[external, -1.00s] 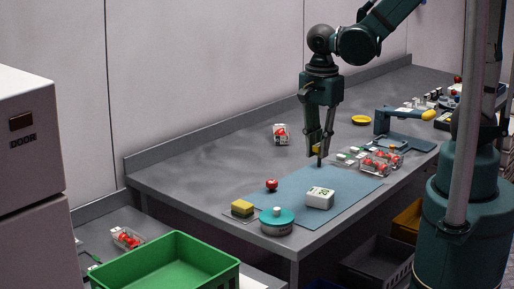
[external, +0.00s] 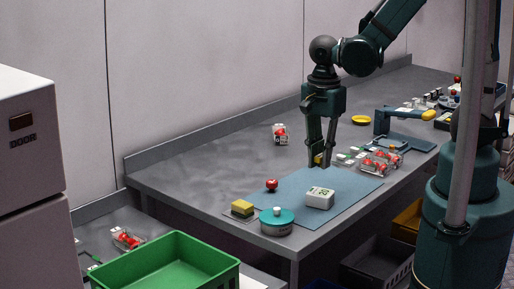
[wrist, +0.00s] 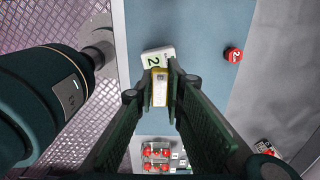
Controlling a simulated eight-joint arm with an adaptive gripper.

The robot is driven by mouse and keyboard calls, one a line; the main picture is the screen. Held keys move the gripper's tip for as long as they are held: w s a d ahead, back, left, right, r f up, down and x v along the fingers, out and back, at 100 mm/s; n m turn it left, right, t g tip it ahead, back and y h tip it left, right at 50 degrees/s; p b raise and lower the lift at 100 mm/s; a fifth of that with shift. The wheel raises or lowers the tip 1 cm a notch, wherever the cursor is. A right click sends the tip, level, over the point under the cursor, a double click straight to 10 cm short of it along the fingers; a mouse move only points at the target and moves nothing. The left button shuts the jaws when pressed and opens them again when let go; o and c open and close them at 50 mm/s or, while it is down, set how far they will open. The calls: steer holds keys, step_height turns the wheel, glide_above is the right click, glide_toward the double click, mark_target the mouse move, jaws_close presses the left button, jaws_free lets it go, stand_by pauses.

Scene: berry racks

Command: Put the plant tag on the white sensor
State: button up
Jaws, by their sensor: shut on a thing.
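The plant tag, a small yellow and white piece (wrist: 160,90), is held between my fingers; in the external view only a bit of yellow (external: 318,159) shows at the fingertips. My gripper (external: 323,163) is shut on it, pointing down above the far part of the blue mat. The white sensor (external: 320,198) is a small box with a dark number on its face. It rests on the mat, nearer the front edge than my gripper. In the wrist view the sensor (wrist: 152,56) appears just beyond the fingertips, partly covered by the tag.
A teal-topped round scale (external: 277,222) and a yellow sponge (external: 242,208) stand at the front left. Clear punnets of red berries (external: 380,163) sit right of my gripper.

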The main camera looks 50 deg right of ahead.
mark_target(321, 155)
steer(key=shift+f, duration=1.7)
steer(key=shift+f, duration=0.1)
steer(key=shift+f+b, duration=0.5)
steer(key=shift+f, duration=1.25)
steer(key=shift+f, duration=0.2)
steer(key=o, duration=0.7)
steer(key=shift+c, duration=0.2)
steer(key=shift+r, duration=0.2)
steer(key=shift+r+p, duration=0.9)
steer(key=shift+r, duration=5.1)
